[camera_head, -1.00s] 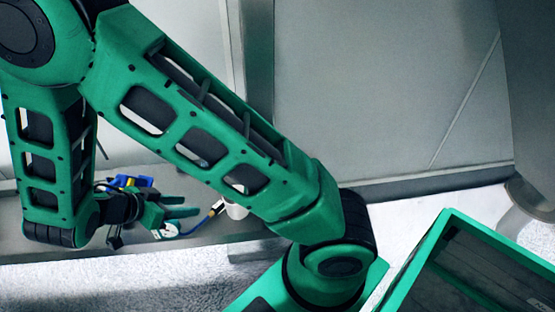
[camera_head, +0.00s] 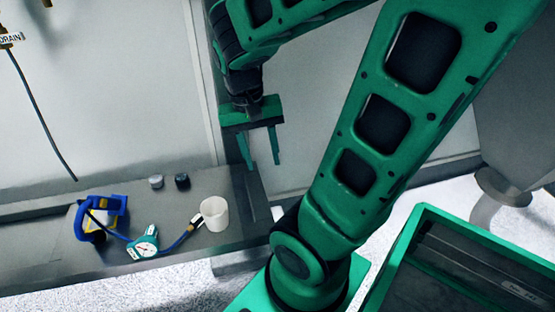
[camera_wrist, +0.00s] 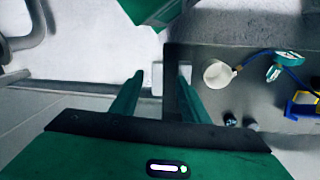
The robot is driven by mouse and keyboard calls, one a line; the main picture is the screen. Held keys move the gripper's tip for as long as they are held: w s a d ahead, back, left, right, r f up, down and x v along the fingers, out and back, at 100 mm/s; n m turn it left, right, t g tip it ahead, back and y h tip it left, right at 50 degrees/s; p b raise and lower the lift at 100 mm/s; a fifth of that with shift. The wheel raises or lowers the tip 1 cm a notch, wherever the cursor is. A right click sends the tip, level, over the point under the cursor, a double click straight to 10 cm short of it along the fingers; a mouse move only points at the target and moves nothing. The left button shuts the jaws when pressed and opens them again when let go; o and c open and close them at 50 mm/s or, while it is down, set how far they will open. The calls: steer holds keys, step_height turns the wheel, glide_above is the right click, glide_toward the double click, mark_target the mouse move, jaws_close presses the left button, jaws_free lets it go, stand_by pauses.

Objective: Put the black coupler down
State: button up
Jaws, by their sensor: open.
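The black coupler (camera_head: 182,181) stands on the grey bench, just right of a similar light grey coupler (camera_head: 155,182). In the wrist view the black coupler (camera_wrist: 230,119) shows small and dark, right of the fingers, and the grey coupler (camera_wrist: 250,124) is beside it. My gripper (camera_head: 261,163) is open and empty, with its fingers pointing down near the right end of the bench. It is apart from both couplers. In the wrist view the gripper (camera_wrist: 160,74) has nothing held between its fingertips.
On the bench (camera_head: 35,258) are a white cup (camera_head: 215,214), a teal gauge (camera_head: 146,244) with a blue hose, and a blue and yellow device (camera_head: 103,215). A green-rimmed bin (camera_head: 462,222) stands at the lower right. A wall panel rises behind the bench.

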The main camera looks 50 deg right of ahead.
steer(key=s, duration=0.2)
steer(key=s+r+n+y, duration=0.1)
steer(key=s, duration=0.1)
steer(key=s+n+t, duration=0.1)
steer(key=shift+s+d+r, duration=0.15)
steer(key=shift+s+r, duration=0.1)
steer(key=shift+s, duration=0.15)
steer(key=shift+w, duration=0.15)
steer(key=shift+w+f, duration=0.25)
steer(key=shift+w, duration=0.25)
